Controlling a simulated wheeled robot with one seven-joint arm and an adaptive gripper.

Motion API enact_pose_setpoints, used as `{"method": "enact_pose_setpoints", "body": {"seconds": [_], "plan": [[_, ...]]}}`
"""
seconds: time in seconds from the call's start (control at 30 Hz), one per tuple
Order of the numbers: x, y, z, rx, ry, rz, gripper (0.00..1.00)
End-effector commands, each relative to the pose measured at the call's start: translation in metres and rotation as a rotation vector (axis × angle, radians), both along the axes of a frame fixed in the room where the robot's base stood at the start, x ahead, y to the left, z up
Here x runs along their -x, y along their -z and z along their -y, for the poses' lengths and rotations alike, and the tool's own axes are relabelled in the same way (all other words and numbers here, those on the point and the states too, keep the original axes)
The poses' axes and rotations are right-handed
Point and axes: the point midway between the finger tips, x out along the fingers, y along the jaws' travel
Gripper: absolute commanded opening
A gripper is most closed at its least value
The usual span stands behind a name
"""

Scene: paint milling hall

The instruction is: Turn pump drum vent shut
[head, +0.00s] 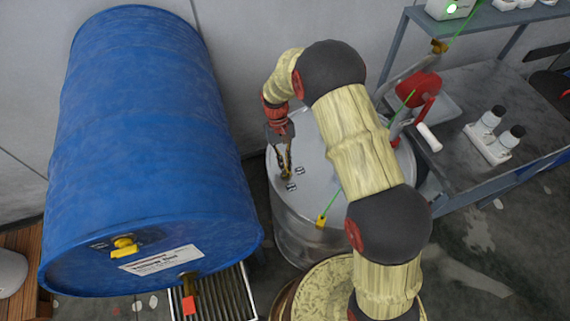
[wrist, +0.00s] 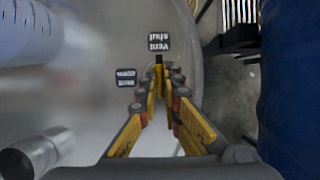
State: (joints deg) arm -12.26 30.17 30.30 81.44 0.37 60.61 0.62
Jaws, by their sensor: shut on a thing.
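The pump drum (head: 300,218) is a grey steel drum standing upright behind my arm; its pale lid also shows in the wrist view (wrist: 95,95). My gripper (head: 285,172) points down at the near left part of the lid. In the wrist view my gripper (wrist: 160,88) has its yellow-padded fingers close together, shut on the vent, which is mostly hidden between them. A "vent shut" label (wrist: 159,41) lies just beyond the fingertips. A second label (wrist: 126,77), apparently "vent open", lies left of them. Both read upside down there. The vent's exact angle is unclear.
A large blue drum (head: 150,130) lies on its side close left of the pump drum, above a grating (head: 222,300). A red pump part (head: 418,87) rises at the lid's far right. A grey bench (head: 470,115) with white bottles (head: 490,120) stands right.

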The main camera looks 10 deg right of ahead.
Motion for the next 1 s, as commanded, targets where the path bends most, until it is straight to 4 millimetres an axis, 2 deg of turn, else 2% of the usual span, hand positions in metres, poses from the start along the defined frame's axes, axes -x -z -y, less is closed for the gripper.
{"method": "enact_pose_setpoints", "body": {"seconds": [0.47,0.5,0.8,1.0], "plan": [[-0.0010,-0.0004,-0.0001,-0.001,0.015,0.003,0.00],[-0.0010,-0.0003,-0.0002,-0.001,0.015,0.003,0.07],[-0.0004,-0.0002,0.0000,-0.001,0.014,0.001,0.24],[-0.0001,-0.0001,0.0001,-0.001,0.014,0.001,0.25]]}}
